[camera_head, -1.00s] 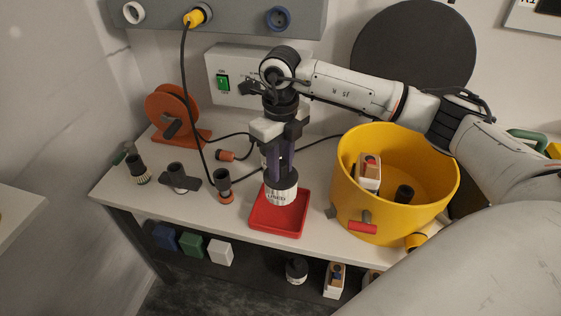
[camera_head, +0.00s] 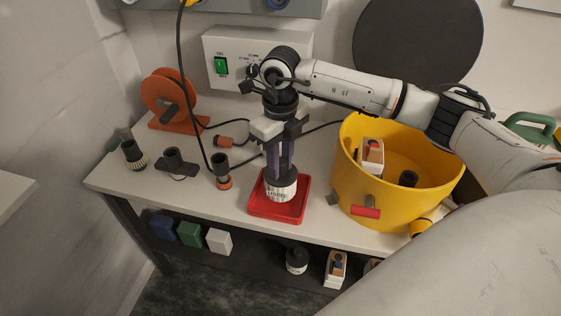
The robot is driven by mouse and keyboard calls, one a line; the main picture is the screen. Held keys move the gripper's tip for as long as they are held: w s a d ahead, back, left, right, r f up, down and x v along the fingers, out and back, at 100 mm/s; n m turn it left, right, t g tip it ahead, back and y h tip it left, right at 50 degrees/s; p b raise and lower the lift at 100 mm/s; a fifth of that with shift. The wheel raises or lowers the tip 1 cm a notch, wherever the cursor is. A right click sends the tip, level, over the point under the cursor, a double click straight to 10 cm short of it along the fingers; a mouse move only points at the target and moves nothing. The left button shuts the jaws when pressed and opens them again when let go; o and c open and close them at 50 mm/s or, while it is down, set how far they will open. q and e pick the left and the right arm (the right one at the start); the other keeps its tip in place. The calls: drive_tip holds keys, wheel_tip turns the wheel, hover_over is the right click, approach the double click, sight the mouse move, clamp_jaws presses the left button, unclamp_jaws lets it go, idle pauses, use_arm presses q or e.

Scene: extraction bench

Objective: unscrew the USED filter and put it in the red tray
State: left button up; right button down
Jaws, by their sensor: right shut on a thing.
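The USED filter (camera_head: 281,190) is a cylinder with a white label and a dark top. It is upright, in or just above the red tray (camera_head: 262,211); I cannot tell whether it touches the tray floor. My right gripper (camera_head: 281,165) points straight down with its fingers shut on the top of the filter. The red tray lies on the white bench near its front edge, and the filter hides part of its middle. My left gripper does not show.
A yellow bucket (camera_head: 352,195) holding a few items stands right of the tray. An orange reel (camera_head: 168,97), dark nozzles (camera_head: 221,170) and a hanging black cable are on the left. A control box (camera_head: 228,48) is behind. Several items sit on the shelf below (camera_head: 218,242).

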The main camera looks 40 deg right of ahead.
drive_tip(key=shift+f, duration=0.35)
drive_tip(key=c, duration=1.4)
unclamp_jaws()
wheel_tip(320, 180, up, 10)
drive_tip(key=shift+r+b, duration=0.2)
drive_tip(key=shift+b, duration=0.2)
